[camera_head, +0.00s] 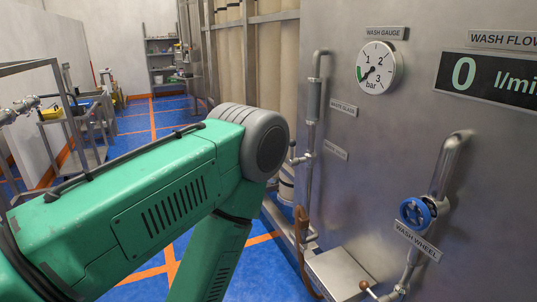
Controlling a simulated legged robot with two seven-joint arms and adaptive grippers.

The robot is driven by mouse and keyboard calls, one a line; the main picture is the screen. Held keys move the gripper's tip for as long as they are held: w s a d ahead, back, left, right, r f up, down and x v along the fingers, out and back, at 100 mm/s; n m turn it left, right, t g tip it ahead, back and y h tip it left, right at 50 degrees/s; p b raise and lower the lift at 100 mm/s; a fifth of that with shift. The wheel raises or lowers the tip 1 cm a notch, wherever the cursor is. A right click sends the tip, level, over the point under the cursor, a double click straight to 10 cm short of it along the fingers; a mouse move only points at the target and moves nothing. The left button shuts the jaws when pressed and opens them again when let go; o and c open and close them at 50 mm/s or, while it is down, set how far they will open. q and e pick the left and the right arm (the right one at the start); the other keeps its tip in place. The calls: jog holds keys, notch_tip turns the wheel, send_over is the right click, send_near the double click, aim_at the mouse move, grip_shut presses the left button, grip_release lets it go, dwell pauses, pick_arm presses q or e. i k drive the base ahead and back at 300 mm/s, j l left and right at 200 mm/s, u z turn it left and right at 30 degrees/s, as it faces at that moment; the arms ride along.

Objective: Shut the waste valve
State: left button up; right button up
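My green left arm comes in from the left and crosses the lower left of the head view. Its elbow bends down in front of the wall panel, and its gripper is out of view. My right gripper is not in view either. A vertical pipe with a sight glass (313,100) runs down the steel panel (385,150) beside a small label reading waste glass (344,108). A small fitting with a side stub (302,158) sits on this pipe, next to a second small label (335,149) too small to read. I cannot tell which part is the waste valve or how it is set.
A blue wash wheel (417,212) sits on a pipe at right. The wash gauge (376,68) needle points lower left; the flow display (490,78) reads 0. A brown curved piece (302,245) and a ball-ended lever (367,286) are low down. Blue floor lies open behind.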

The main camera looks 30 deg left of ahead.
aim_at(292, 162)
jog(key=u, duration=0.95)
